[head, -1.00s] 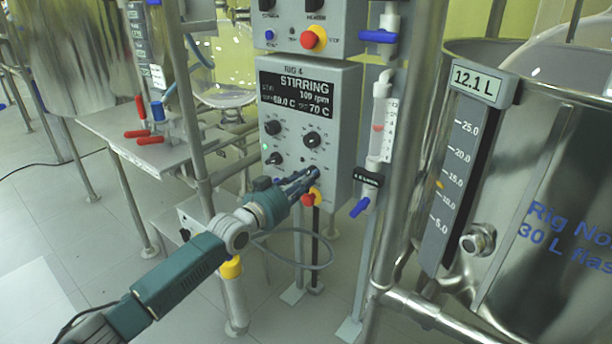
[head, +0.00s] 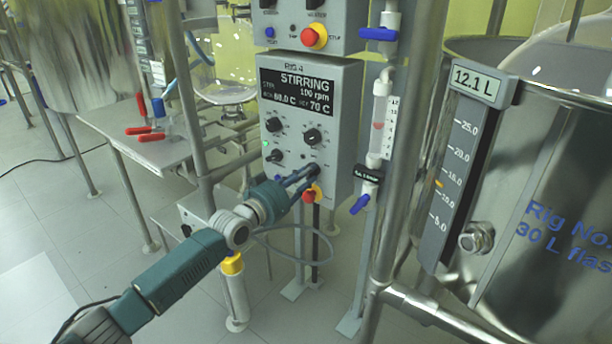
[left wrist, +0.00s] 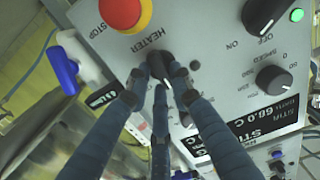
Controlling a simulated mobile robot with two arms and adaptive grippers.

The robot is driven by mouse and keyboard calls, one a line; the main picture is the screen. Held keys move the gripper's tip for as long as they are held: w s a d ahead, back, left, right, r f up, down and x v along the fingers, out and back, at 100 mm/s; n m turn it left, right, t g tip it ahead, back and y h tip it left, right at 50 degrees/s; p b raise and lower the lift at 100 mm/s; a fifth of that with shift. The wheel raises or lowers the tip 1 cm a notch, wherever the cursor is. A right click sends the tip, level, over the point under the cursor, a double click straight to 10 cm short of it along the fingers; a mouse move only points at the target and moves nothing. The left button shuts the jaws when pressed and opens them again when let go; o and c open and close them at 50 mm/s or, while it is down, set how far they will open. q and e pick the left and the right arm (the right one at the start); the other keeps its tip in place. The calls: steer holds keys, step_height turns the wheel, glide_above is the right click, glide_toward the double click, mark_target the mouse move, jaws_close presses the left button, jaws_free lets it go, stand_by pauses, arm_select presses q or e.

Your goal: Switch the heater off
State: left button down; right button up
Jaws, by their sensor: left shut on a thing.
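The grey control box labelled Rig 4 (head: 343,120) stands in the middle of the head view. Its screen (head: 297,92) reads STIRRING, with temperature readings below. My left gripper (head: 312,175) reaches the lower right of its front. In the left wrist view, the panel is upside down and the left gripper (left wrist: 160,72) is shut with its three fingers around a black knob (left wrist: 158,62) beside the word HEATER. My right gripper is not in view.
A red stop button with a yellow collar (left wrist: 125,10) sits close to the fingers. Another knob with OFF and ON marks (left wrist: 264,12) has a lit green lamp. A steel vessel (head: 540,180) and a metal post (head: 400,170) stand to the right.

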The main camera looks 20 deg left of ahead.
arm_select(q)
steer(key=shift+f, duration=0.1)
steer(key=c, duration=1.5)
jaws_free()
steer(key=v, duration=1.2)
